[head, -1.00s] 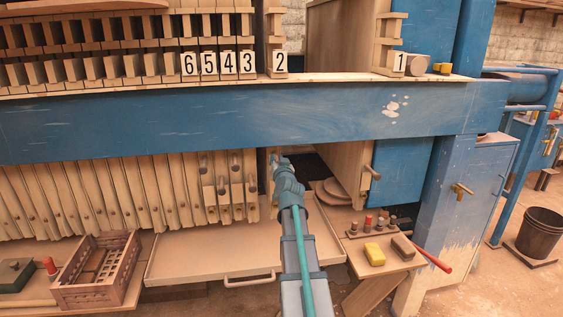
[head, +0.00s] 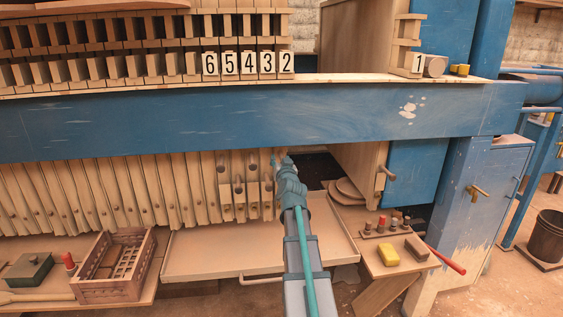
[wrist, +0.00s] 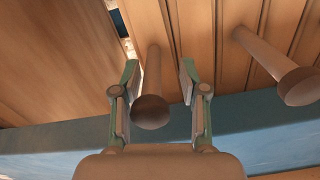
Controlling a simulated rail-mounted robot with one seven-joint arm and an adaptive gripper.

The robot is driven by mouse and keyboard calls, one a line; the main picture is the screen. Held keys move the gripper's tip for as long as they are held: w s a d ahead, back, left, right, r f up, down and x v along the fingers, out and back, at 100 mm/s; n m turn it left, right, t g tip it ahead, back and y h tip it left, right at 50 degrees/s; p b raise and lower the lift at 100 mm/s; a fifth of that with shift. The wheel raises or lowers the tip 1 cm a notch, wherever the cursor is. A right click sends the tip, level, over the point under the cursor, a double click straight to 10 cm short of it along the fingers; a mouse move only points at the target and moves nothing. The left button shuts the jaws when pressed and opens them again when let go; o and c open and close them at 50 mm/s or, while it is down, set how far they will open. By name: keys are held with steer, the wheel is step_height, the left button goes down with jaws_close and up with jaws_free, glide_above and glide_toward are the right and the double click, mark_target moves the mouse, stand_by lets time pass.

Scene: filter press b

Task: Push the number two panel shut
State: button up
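The number two panel (head: 287,62) stands upright beside the number three panel (head: 267,62), with no visible gap between their labels. My gripper (head: 281,160) is below the blue beam, at the lower part of the number two panel, which it mostly hides. In the wrist view a round peg handle (wrist: 152,85) stands between the two fingers of my gripper (wrist: 158,72). The fingers are open, one on each side of the peg, and do not appear clamped on it. The wood panel face lies just beyond.
The number one panel (head: 418,62) stands apart at the right, with an open dark space between. The blue beam (head: 220,115) crosses above my arm. Below are a drip tray (head: 215,258), a crate (head: 115,268) and a small shelf with a yellow block (head: 389,255).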

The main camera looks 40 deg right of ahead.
steer(key=shift+s+d, duration=0.1)
steer(key=shift+s+a, duration=0.3)
steer(key=shift+s, duration=0.2)
steer(key=v, duration=1)
steer(key=shift+s+a, duration=0.3)
